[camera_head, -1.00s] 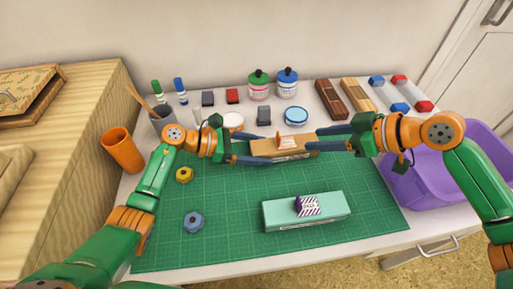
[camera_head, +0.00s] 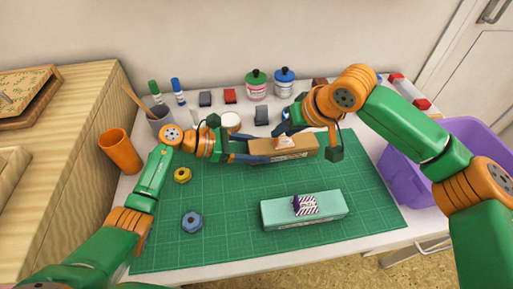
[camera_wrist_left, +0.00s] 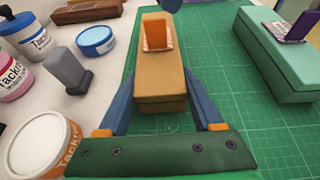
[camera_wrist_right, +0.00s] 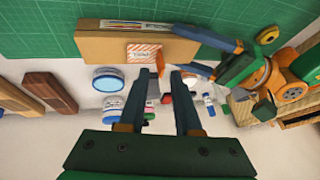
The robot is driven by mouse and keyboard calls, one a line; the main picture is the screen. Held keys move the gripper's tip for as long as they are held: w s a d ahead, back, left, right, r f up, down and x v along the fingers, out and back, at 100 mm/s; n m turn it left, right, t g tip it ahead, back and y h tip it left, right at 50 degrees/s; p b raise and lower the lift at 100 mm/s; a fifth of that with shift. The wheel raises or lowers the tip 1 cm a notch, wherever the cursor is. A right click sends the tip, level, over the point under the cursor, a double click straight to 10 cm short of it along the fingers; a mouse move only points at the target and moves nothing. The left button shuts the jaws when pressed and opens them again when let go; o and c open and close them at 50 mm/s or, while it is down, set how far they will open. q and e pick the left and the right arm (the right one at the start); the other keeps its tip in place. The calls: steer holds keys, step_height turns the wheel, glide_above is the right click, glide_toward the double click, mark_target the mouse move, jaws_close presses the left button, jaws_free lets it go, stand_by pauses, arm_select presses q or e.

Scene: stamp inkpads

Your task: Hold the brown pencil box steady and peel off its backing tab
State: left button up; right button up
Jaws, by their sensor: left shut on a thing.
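The brown pencil box (camera_head: 295,154) lies at the back of the green mat. A small orange-and-white tab (camera_head: 284,142) sits on its top; in the left wrist view an orange flap (camera_wrist_left: 158,36) stands up from it. My left gripper (camera_wrist_left: 158,88) is shut on the box's left end, one blue finger along each long side. My right gripper (camera_wrist_right: 168,75) is open and empty, pointing down near the box's back edge.
A mint pencil box (camera_head: 275,217) with a purple-striped tab lies at the mat's front. A purple bin (camera_head: 420,185) is at right.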

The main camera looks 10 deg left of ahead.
mark_target(275, 144)
steer(key=shift+x, duration=2.4)
steer(key=shift+a+f, duration=0.1)
jaws_close()
steer(key=shift+s, duration=0.1)
steer(key=shift+a, duration=0.1)
